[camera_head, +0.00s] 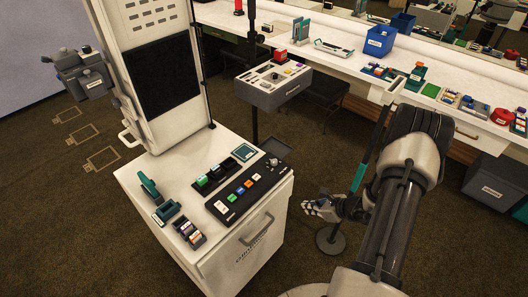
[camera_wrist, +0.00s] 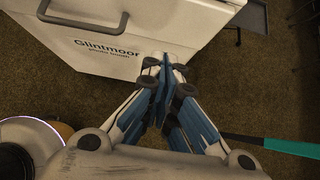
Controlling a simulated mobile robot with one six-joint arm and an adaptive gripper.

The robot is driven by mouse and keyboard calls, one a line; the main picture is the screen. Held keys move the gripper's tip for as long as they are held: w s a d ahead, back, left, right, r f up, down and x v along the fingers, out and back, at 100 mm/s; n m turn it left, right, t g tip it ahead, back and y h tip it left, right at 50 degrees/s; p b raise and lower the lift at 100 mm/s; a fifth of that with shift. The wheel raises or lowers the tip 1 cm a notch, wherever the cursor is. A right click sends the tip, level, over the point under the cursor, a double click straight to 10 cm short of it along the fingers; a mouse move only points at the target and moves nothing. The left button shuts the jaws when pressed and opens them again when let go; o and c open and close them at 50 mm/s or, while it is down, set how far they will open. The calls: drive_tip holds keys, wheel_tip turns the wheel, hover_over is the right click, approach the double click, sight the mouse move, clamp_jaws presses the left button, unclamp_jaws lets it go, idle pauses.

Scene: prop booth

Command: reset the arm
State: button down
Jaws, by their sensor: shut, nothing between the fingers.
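My arm reaches forward from the lower right in the head view. My gripper (camera_head: 312,209) is low, to the right of the white booth cabinet and apart from it. In the wrist view my gripper (camera_wrist: 160,72) is shut, its fingertips together with nothing between them. The fingers point toward the foot of the white cabinet (camera_wrist: 170,30), which bears the lettering "Glintmoor". Brown carpet lies below the gripper.
The cabinet top (camera_head: 160,172) holds a control panel with colored buttons (camera_head: 240,190) and several small items. A teal and black pole (camera_head: 360,172) stands close to my gripper on a round base (camera_head: 330,240). A long white counter (camera_head: 450,115) runs behind. Carpet at the lower left is clear.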

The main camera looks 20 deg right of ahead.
drive_tip(key=w+a+r+n+g+y, duration=0.1)
drive_tip(key=a+r+n+g, duration=0.1)
drive_tip(key=a+r+n, duration=0.85)
drive_tip(key=w+a+r+n+g+y, duration=0.15)
drive_tip(key=a+r+n, duration=0.4)
drive_tip(key=r, duration=0.95)
drive_tip(key=s+a+r+n+h, duration=0.3)
drive_tip(key=s+r+n, duration=0.4)
drive_tip(key=s, duration=0.3)
drive_tip(key=s+a+r+n+h, duration=0.3)
drive_tip(key=s+a+r+n, duration=0.3)
drive_tip(key=s, duration=0.5)
drive_tip(key=shift+r+n, duration=0.5)
drive_tip(key=shift+n, duration=0.7)
